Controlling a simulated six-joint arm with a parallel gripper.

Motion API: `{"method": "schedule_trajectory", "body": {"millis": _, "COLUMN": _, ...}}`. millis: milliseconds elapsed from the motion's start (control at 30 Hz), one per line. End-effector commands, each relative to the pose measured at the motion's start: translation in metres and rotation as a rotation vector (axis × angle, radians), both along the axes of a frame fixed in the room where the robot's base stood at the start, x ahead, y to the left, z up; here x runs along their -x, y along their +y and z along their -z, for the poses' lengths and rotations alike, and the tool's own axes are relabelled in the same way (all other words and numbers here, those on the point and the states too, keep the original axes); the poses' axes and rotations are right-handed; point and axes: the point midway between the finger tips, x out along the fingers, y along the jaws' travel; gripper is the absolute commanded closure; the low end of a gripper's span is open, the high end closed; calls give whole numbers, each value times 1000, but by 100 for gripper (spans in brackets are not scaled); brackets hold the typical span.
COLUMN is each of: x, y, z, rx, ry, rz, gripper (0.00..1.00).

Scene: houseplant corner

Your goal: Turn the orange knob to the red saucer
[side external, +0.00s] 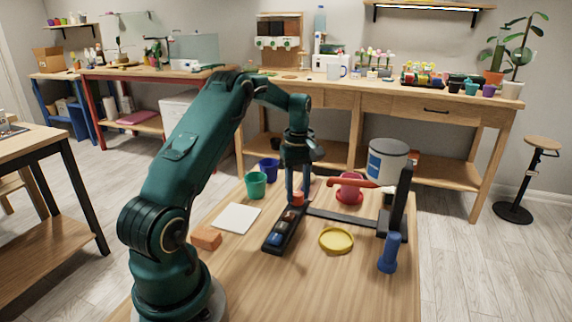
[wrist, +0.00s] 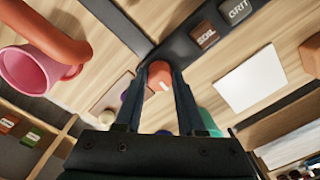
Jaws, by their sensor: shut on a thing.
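The orange knob (side external: 297,199) sits at the far end of a black panel (side external: 272,246). My gripper (side external: 298,198) points down with its fingers closed on either side of the knob. The wrist view shows the knob (wrist: 159,72) between the fingertips, with a pale mark on it. The red saucer (side external: 349,202) shows as a rim under a pink-red pot (side external: 350,184) to the right. An orange spout (side external: 345,183) reaches across the pot from a black post (side external: 401,205). In the wrist view the spout (wrist: 45,28) passes over the pink pot (wrist: 22,72).
A yellow saucer (side external: 337,251) lies right of the panel, with a blue bottle (side external: 388,254) beyond it. Green (side external: 255,187) and blue (side external: 269,170) pots stand at the back left. A white sheet (side external: 237,218) and a brown block (side external: 206,238) lie left of the panel.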

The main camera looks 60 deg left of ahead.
Motion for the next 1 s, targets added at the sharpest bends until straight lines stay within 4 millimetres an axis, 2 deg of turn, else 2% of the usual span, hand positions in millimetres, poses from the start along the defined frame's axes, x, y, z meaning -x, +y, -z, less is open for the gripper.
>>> {"method": "schedule_trajectory", "body": {"millis": 700, "x": 0, "y": 0, "z": -1, "rx": -4, "ry": -1, "rz": 579, "gripper": 100}}
{"method": "schedule_trajectory", "body": {"millis": 1000, "x": -1, "y": 0, "z": -1, "rx": -4, "ry": -1, "rz": 740, "gripper": 100}}
